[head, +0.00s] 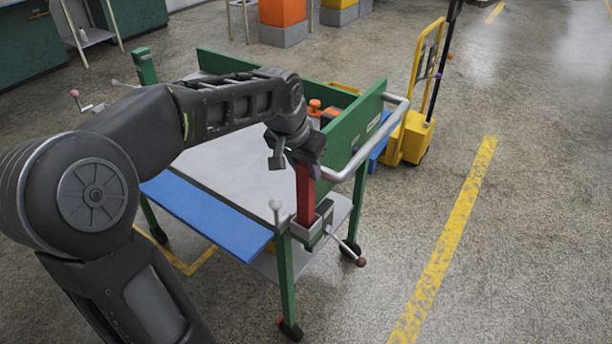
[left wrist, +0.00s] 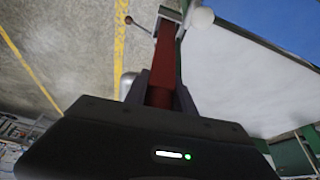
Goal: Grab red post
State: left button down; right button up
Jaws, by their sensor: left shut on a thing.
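The red post (head: 305,195) stands upright at the front right corner of a green cart, in a grey clamp bracket (head: 312,226). My left gripper (head: 304,166) comes over the cart from the left and is shut on the upper part of the post. In the left wrist view the red post (left wrist: 166,62) runs between the two dark fingers (left wrist: 160,88), with the bracket end farther off at the top. The top of the post is hidden by my gripper. My right gripper is not in view.
The green cart has a grey top (head: 235,170), a blue front panel (head: 205,213) and a grey push handle (head: 375,150) close right of the post. A white ball-topped lever (head: 276,206) stands left of the bracket. A yellow trolley (head: 412,135) is behind. Floor at right is clear.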

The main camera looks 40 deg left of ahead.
pick_arm(q)
notch_tip(320, 180, up, 10)
jog(key=shift+f, duration=0.2)
dwell(0.6)
